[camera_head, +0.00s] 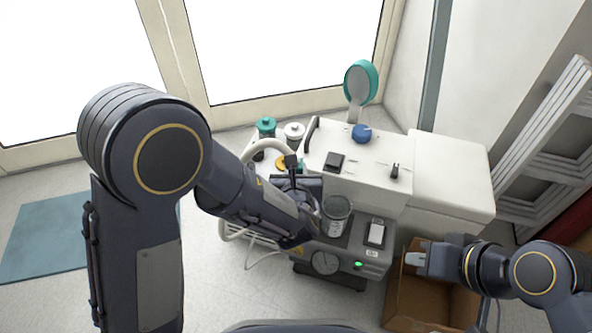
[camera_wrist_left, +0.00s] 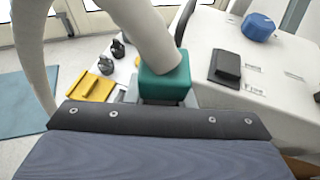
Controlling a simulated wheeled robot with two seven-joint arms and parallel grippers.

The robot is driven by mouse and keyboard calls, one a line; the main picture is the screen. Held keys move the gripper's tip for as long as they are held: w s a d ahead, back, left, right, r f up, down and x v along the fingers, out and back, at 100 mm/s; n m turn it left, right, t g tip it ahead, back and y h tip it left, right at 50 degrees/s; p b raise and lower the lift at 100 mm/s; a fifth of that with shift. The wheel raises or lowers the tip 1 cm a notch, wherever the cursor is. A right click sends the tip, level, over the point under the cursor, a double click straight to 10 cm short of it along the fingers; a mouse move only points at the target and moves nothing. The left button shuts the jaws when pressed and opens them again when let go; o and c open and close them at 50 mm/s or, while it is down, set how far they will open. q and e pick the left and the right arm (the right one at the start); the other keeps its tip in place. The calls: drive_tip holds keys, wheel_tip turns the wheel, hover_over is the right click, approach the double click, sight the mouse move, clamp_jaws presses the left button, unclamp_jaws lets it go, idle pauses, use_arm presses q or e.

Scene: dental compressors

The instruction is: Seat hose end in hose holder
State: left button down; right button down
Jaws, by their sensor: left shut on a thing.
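The pale hose (camera_head: 262,148) loops up behind my left wrist. In the left wrist view the thick hose (camera_wrist_left: 148,32) comes down into a teal hose end (camera_wrist_left: 165,82). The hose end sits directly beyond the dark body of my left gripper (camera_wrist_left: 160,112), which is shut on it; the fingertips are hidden. In the head view my left gripper (camera_head: 291,172) is over the left part of the white compressor unit (camera_head: 355,182). I cannot clearly identify the hose holder. My right gripper (camera_head: 415,258) is over the cardboard box, its finger gap unclear.
Teal-lidded and white-lidded jars (camera_head: 266,127) stand at the unit's back left. A blue knob (camera_head: 362,133) and a dark switch block (camera_head: 334,162) are on its top. A clear canister (camera_head: 336,213) stands at the front. The cardboard box (camera_head: 408,318) is at the right.

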use_arm(q)
drive_tip(key=shift+f, duration=0.15)
drive_tip(key=shift+f+b, duration=0.95)
drive_tip(key=shift+b, duration=0.15)
drive_tip(key=c, duration=1.2)
unclamp_jaws()
drive_tip(key=shift+o, duration=0.2)
drive_tip(key=p+v, duration=0.2)
drive_tip(key=v, duration=0.6)
